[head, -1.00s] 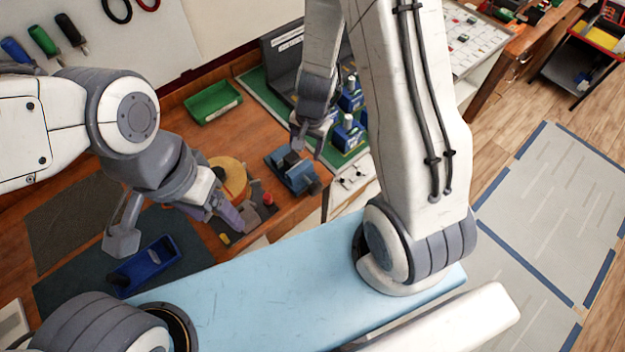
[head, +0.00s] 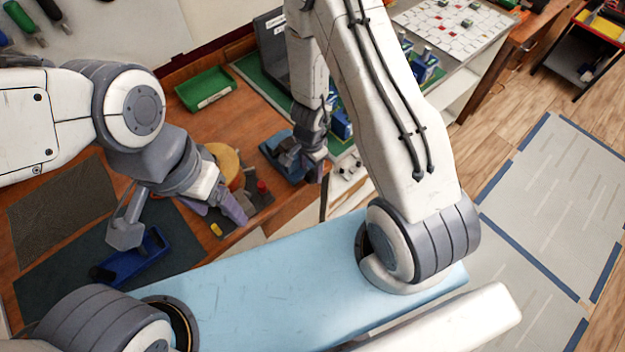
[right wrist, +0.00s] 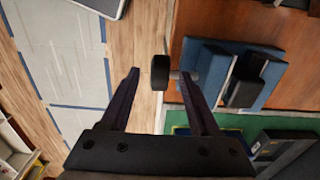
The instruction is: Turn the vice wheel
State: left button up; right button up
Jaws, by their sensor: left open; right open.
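The blue vice (head: 275,147) stands at the front edge of the wooden bench and is partly covered by my right gripper in the head view. The wheel is hidden in the head view. My left gripper (head: 182,222) is open and empty, above the bench's front left.
A blue tool (head: 150,262) lies on a dark mat under my left gripper. A yellow round object (head: 224,160) and a red piece stand left of the vice. A green tray (head: 205,88) lies behind. Blue and white items stand on a green mat (head: 262,80) to the right.

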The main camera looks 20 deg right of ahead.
aim_at(312, 173)
notch_tip(312, 173, down, 4)
jog(key=shift+r+b, duration=0.2)
jog(key=shift+b, duration=0.95)
pick_arm(q)
notch_tip(312, 173, down, 3)
jog(key=shift+d+f, duration=0.15)
jog(key=shift+f, duration=0.05)
pick_arm(e)
grip_shut()
jog(key=shift+d+y, duration=0.1)
jog(key=shift+y, duration=0.3)
grip_release()
